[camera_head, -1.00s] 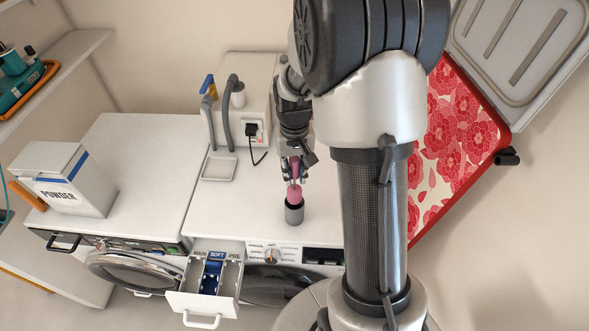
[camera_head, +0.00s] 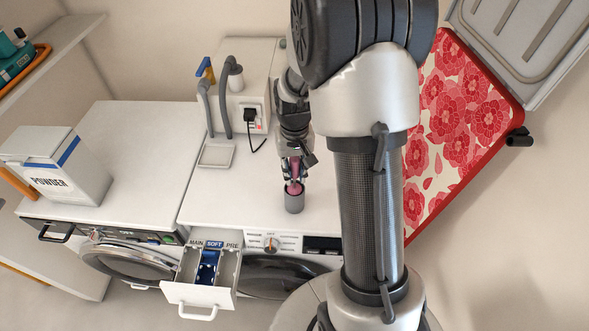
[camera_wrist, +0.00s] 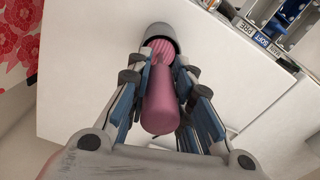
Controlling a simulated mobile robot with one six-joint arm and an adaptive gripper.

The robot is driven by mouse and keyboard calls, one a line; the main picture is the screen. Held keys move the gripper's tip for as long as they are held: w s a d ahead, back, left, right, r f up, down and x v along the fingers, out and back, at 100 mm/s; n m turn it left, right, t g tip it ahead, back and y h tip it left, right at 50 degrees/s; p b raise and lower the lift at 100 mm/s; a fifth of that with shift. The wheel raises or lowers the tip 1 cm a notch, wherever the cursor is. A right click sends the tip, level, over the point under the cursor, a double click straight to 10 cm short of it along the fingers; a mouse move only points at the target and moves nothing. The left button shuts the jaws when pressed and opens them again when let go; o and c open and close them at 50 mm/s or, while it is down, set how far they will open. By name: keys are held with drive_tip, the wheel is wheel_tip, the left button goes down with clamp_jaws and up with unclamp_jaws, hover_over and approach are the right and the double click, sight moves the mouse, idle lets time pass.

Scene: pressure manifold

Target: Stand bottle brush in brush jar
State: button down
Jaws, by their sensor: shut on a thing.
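The pink bottle brush (camera_wrist: 161,98) is between the fingers of my gripper (camera_wrist: 168,92), which is shut on it. In the wrist view its ribbed bristle end is in the mouth of the dark grey brush jar (camera_wrist: 149,32). In the head view the jar (camera_head: 294,203) stands upright on the white washing machine top near its front edge. The brush (camera_head: 293,188) shows at the jar's mouth, just below my gripper (camera_head: 293,173). The brush's lower tip is hidden inside the jar.
An open detergent drawer (camera_head: 208,277) sticks out at the front left. A white box with grey hoses (camera_head: 245,80) and a small tray (camera_head: 216,156) stand behind. A powder box (camera_head: 70,165) is on the left machine. The top left of the jar is clear.

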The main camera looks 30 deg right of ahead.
drive_tip(key=c, duration=1.3)
unclamp_jaws()
drive_tip(key=shift+c, duration=0.2)
wheel_tip(320, 180, up, 12)
